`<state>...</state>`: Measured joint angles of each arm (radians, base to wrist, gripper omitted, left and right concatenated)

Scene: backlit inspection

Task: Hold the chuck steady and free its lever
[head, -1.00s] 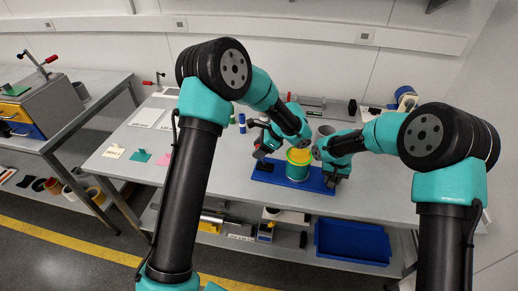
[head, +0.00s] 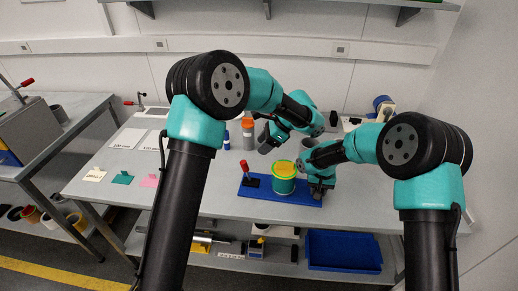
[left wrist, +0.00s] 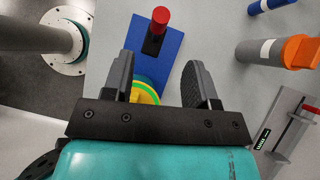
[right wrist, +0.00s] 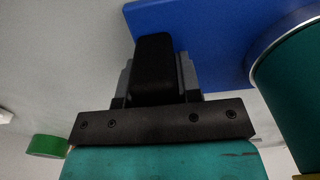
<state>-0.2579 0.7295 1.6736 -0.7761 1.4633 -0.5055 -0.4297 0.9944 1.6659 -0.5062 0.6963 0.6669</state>
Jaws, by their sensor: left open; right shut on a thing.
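The chuck's long blue base (head: 262,194) lies on the grey table. Its red-tipped lever (head: 246,166) stands up from a black mount at the left end; it also shows in the left wrist view (left wrist: 159,20). A round teal body (head: 284,186) with a yellow-green top stands mid-base. My left gripper (head: 267,142) is open and empty, above and behind the base, apart from the lever. My right gripper (head: 319,193) is shut on a black block (right wrist: 153,65) at the base's right end; its jaws are small in the head view.
An orange-topped cylinder (head: 248,133) and a blue one (head: 226,140) stand behind the base. Yellow, teal (head: 122,178) and pink cards lie on the left, with white sheets behind. A blue bin (head: 343,252) sits on the shelf below. The table between cards and base is clear.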

